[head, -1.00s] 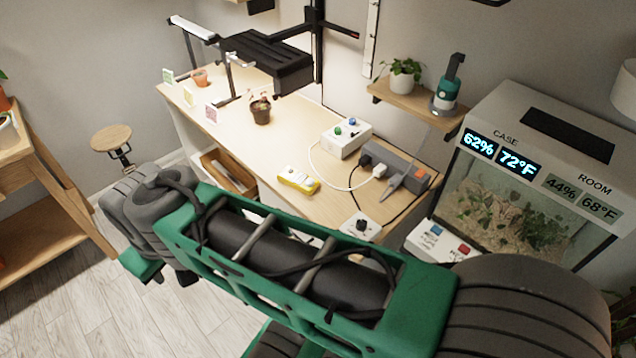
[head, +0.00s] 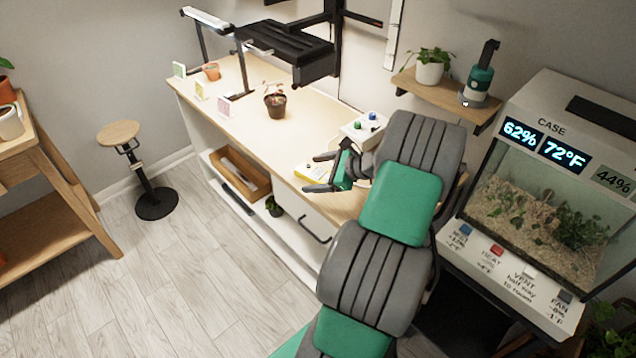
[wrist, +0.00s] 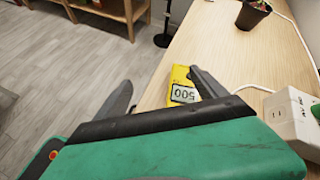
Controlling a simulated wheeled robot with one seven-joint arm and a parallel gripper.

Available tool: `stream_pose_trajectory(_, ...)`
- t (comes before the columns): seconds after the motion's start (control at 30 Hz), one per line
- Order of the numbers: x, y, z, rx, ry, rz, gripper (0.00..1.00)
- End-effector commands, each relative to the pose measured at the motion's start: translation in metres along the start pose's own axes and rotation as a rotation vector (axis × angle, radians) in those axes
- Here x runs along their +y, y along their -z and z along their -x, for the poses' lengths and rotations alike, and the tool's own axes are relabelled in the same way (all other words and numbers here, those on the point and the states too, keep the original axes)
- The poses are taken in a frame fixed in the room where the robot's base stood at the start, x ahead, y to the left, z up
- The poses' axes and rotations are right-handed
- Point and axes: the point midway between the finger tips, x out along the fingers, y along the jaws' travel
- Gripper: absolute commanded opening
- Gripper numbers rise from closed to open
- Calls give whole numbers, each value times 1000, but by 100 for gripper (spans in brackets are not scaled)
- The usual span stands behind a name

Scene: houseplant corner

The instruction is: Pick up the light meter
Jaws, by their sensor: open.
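The light meter (wrist: 179,76) is a yellow device with a pale display reading 500, upside down in the wrist view. It lies on the wooden bench top near its front edge. In the head view the light meter (head: 313,171) shows partly, between and behind my gripper's fingers. My gripper (head: 312,173) is open and empty over the front edge of the bench. In the wrist view my gripper (wrist: 160,79) has the meter between its fingers' lines, closer to the right finger. The gripper body hides the meter's near end. I cannot tell the height gap.
A white control box (head: 364,127) with coloured knobs stands behind the meter, and a white socket box (wrist: 291,112) is close on the right in the wrist view. A potted plant (head: 275,104) stands farther left. The bench top (head: 240,132) between is mostly clear.

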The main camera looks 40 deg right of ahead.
Motion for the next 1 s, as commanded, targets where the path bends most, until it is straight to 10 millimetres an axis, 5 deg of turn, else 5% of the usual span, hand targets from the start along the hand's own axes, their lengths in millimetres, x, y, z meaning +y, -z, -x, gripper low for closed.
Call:
stream_pose_trajectory(0.03, -8, 33, 11, -54, 57, -153, 82)
stream_pose_trajectory(0.17, -18, 60, 31, -148, 126, -362, 82)
stream_pose_trajectory(0.7, -35, 52, -39, -163, 133, -394, 82)
stream_pose_trajectory(1.0, -35, 53, -41, -162, 134, -394, 76)
